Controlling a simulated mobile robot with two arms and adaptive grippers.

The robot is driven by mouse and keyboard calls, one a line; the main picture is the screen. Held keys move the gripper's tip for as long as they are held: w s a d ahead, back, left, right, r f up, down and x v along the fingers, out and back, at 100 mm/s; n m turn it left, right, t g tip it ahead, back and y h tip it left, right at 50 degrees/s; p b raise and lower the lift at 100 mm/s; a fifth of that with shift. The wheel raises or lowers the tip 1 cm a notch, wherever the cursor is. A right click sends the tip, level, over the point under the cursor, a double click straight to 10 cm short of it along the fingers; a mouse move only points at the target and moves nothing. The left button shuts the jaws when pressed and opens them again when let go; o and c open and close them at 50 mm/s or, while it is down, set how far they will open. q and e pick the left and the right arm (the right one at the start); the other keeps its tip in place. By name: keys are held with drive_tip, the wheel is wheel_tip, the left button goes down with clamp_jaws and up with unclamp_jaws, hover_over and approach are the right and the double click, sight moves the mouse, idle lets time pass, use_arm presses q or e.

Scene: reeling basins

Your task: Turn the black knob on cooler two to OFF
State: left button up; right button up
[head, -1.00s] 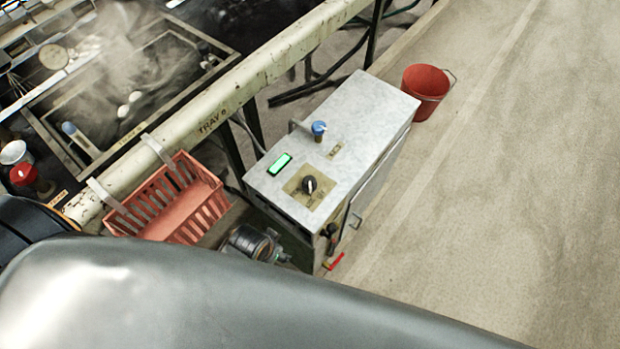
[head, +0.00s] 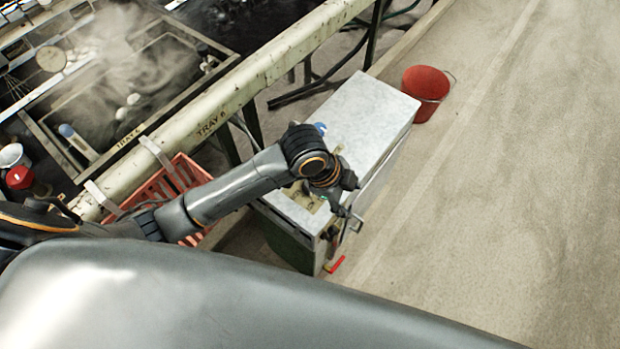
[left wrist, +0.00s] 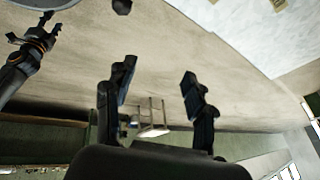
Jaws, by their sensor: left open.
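The knob's setting cannot be read. In the left wrist view my left gripper (left wrist: 158,90) has its fingers spread with nothing between them.
A blue knob (head: 320,128) on the cooler top is close to my left wrist. A red crate (head: 187,172) hangs on the rail (head: 240,95) under my left arm. A red bucket (head: 426,84) stands behind the cooler. The floor to the right is clear.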

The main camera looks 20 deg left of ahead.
use_arm(q)
drive_tip(key=w+a+r+m+g+y, duration=0.2)
drive_tip(key=w+a+r+m+y, duration=0.3)
drive_tip(key=a+m, duration=0.6)
drive_tip(key=shift+h, duration=0.3)
drive_tip(key=f, duration=1.3)
drive_tip(key=shift+w+d+b, duration=0.2)
drive_tip(key=shift+d+b, duration=0.05)
drive_tip(key=shift+b, duration=0.05)
use_arm(e)
drive_tip(key=shift+w+a+f, duration=0.1)
drive_tip(key=shift+f, duration=0.25)
